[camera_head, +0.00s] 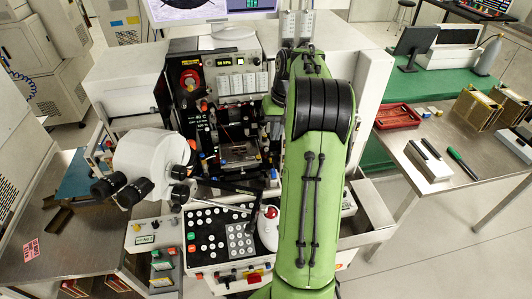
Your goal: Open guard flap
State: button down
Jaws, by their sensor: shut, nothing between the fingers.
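The wire bonding machine (120,82) stands in the middle, with a dark open work area (232,130) at its front. I cannot pick out the guard flap for certain among the small parts there. My green arm rises from the bottom and covers the right part of the machine front. Its dark wrist parts show beside the right edge of the work area. My gripper is hidden behind the arm or among the dark parts, and I cannot make out its fingers.
A white microscope head (150,160) with black eyepieces sticks out at the left front. A button panel (215,232) and a white joystick with a red top (268,228) lie below the work area. A steel bench (455,195) with a red tray (397,116) stands at the right.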

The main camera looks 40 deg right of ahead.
jog(key=b, duration=0.2)
send_near(263, 176)
jog(key=shift+w+d+f, duration=0.35)
jog(key=shift+d+f, duration=0.2)
jog(key=shift+w+d+f, duration=0.4)
jog(key=shift+d+f, duration=0.1)
jog(key=shift+f, duration=0.05)
jog(key=shift+s+a+f, duration=0.1)
jog(key=shift+a+f, duration=0.55)
jog(key=shift+f, duration=0.2)
jog(key=shift+s+a+f, duration=0.1)
jog(key=shift+a+f, duration=0.55)
jog(key=shift+f, duration=0.2)
jog(key=shift+f, duration=0.1)
jog(key=b, duration=0.1)
jog(key=f+b, duration=0.1)
jog(key=b, duration=0.1)
jog(key=shift+s+a+f+t+h, duration=0.1)
jog(key=shift+s+a+t+h, duration=0.05)
jog(key=shift+s+t+h, duration=0.15)
jog(key=s+a+f+t+b, duration=0.1)
jog(key=b, duration=0.3)
jog(key=shift+h+b, duration=0.35)
jog(key=shift+h, duration=0.05)
jog(key=shift+s+a+f+b, duration=0.15)
jog(key=shift+s+f+b, duration=0.15)
jog(key=shift+b, duration=0.1)
jog(key=shift+s+r, duration=0.1)
